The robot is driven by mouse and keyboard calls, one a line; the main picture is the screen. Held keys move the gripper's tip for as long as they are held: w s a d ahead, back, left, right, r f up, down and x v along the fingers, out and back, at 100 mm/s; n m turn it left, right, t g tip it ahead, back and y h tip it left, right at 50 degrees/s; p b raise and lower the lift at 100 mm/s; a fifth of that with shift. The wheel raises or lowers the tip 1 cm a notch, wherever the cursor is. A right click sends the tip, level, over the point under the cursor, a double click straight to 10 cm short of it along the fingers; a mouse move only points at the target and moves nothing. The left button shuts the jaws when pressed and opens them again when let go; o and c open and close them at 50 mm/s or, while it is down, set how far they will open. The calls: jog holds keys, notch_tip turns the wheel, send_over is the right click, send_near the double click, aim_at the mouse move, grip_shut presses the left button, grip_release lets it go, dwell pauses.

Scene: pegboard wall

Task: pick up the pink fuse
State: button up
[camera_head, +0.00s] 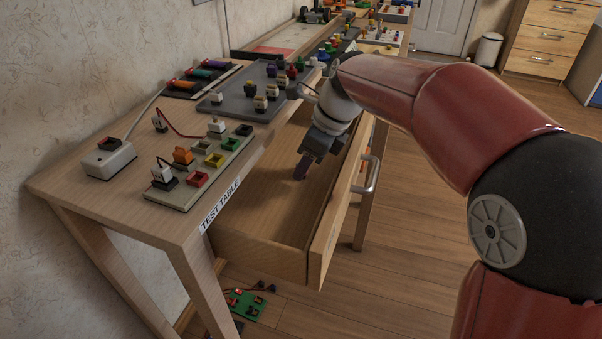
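My gripper (302,172) points down into the open wooden drawer (262,208) under the test table. A small dull purplish-pink shape shows at its fingertips, above or at the drawer floor. It is too small and dark to tell whether this is the pink fuse or part of the fingers, or whether the fingers are open or shut. I cannot make out a pink fuse clearly anywhere else. The far part of the drawer is hidden behind my arm.
The drawer front with its metal handle (371,175) stands close to my gripper's right. On the test table (120,195) are a pale board (228,160) with coloured blocks, a grey board (225,104) with several small parts, and a white box (108,162). The near drawer floor looks bare.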

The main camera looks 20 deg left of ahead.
jog(key=shift+a+f, duration=0.25)
jog(key=shift+f, duration=0.35)
grip_shut()
jog(key=shift+r, duration=0.1)
